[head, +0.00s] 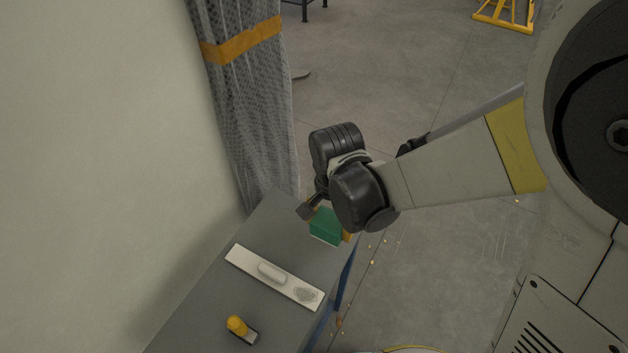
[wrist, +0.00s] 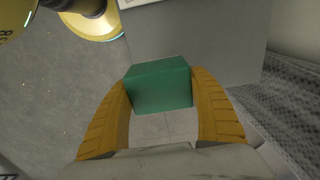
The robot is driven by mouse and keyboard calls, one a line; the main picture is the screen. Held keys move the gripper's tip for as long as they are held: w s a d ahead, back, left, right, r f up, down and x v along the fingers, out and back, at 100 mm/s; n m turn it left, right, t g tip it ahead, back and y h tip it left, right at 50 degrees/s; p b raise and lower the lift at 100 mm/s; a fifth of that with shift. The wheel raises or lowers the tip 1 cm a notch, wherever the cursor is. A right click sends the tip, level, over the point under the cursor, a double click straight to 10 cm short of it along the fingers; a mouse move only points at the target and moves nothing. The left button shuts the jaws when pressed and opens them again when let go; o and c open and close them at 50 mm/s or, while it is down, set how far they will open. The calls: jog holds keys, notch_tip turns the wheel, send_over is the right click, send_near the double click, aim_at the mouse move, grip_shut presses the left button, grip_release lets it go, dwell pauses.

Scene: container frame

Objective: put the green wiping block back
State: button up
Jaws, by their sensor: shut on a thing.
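The green wiping block (head: 325,226) shows at the far end of the grey table (head: 262,222) in the head view, partly hidden by my wrist. In the wrist view the green block (wrist: 159,84) sits between the two yellow fingers of my gripper (wrist: 161,100). The fingers touch it on both sides, and my gripper is shut on it. Grey floor shows just below the block between the fingers, and the grey table surface (wrist: 205,45) lies behind it. I cannot tell whether the block touches the table.
A long pale board with a handle (head: 250,264) lies across the table. A yellow-topped tool (head: 237,325) is nearer the front. A grey patterned curtain (head: 240,110) hangs by the table's far end, and a wall (head: 90,150) runs along the left.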

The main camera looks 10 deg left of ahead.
jog(key=w+a+f, duration=0.1)
jog(key=w+a+f+b, duration=0.1)
jog(key=a, duration=0.1)
jog(key=a+f, duration=0.2)
jog(key=shift+w+a+b, duration=0.15)
jog(key=shift+w+b, duration=0.15)
jog(key=shift+w, duration=0.1)
jog(key=shift+f+b, duration=1)
jog(key=shift+f, duration=0.9)
jog(key=shift+c, duration=0.5)
jog(key=o, duration=1.1)
jog(key=shift+o, duration=0.2)
jog(key=shift+r, duration=0.1)
notch_tip(320, 180, up, 12)
jog(key=p, duration=0.5)
jog(key=s+d+r+n+t, duration=0.2)
jog(key=d+r, duration=0.5)
jog(key=d, duration=0.5)
jog(key=s+d+r+n+t, duration=0.2)
jog(key=d+r+t, duration=0.3)
jog(key=d, duration=0.8)
jog(key=shift+d+v, duration=0.3)
jog(key=shift+v, duration=1.1)
